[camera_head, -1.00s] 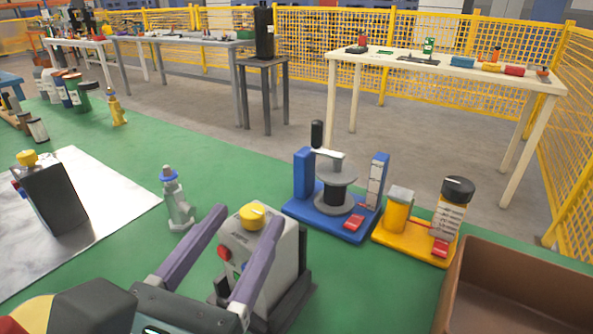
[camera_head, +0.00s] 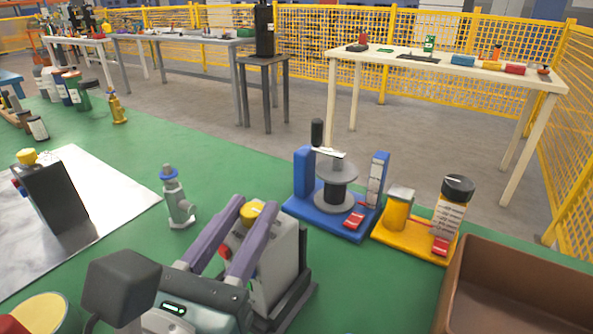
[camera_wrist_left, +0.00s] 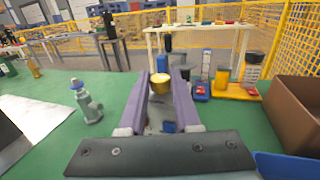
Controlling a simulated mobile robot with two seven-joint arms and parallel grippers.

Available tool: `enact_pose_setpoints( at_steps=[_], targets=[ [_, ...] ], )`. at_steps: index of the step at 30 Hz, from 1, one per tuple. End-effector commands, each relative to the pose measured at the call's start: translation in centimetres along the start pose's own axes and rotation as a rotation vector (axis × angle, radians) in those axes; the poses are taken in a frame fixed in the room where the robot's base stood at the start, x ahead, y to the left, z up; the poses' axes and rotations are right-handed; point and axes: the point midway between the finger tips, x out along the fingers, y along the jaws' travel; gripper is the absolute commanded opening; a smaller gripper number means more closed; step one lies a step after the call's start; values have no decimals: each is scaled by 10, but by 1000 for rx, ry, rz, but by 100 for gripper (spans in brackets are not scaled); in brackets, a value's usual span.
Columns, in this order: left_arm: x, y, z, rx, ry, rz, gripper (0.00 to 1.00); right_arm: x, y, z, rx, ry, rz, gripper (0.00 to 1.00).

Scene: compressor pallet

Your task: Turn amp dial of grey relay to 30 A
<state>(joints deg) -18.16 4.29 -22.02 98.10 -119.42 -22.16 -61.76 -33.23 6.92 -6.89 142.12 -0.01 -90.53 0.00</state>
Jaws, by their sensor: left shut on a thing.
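The grey relay (camera_head: 278,268) stands upright in a dark holder on the green table. Its yellow amp dial (camera_head: 252,209) is on top, and a red button shows on its front, partly hidden by a finger. My left gripper (camera_head: 254,208) has its two purple fingers on either side of the dial and is shut on it. In the left wrist view the yellow dial (camera_wrist_left: 160,83) sits between the fingertips. The dial's scale is too small to read. My right gripper is not in view.
A dark relay (camera_head: 52,195) with a yellow dial stands on a silver sheet at left. A grey valve (camera_head: 177,199) with a blue top is nearby. A blue spool stand (camera_head: 328,215), a yellow stand (camera_head: 390,243) and a brown box (camera_head: 515,290) are at right.

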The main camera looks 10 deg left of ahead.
Motion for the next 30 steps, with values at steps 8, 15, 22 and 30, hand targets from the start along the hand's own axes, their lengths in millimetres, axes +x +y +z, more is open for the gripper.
enact_pose_setpoints(
  at_steps=[8, 15, 22, 30],
  targets=[
    [0, 0, 0, 1, 0, -1, 0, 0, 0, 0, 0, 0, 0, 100],
    [0, 3, -1, 6, -4, -100, 0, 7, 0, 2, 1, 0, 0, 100],
    [0, 3, -1, 2, 0, -172, 0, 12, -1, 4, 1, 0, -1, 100],
    [0, 3, 0, 0, 0, -172, 32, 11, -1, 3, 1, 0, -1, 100]
  ],
)
